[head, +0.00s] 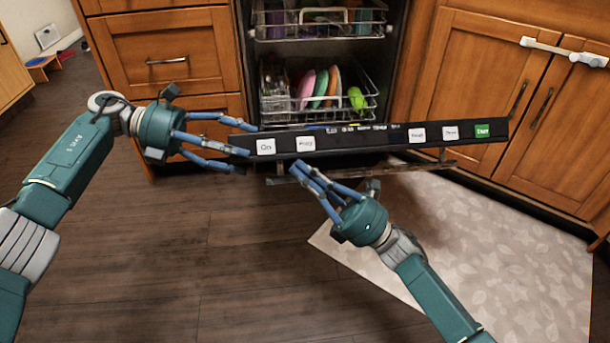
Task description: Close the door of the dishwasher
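The dishwasher door (380,138) is partly open, and its dark top edge with white buttons and one green button faces me. The dishwasher's inside shows behind it. My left gripper (248,147) is at the left end of this edge with its fingers spread, some above and some below the corner. Whether it touches the door cannot be told. My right gripper (303,172) is just below the edge, left of its middle, with its fingers pointing up and left at the door's outer side. Its fingers are close together, and contact is unclear.
The lower rack (315,108) holds several colourful plates, and an upper rack (320,33) holds more dishes. Wooden drawers (165,50) stand left, and a cabinet (480,75) with a white latch stands right. A patterned mat (480,265) lies on the dark wooden floor.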

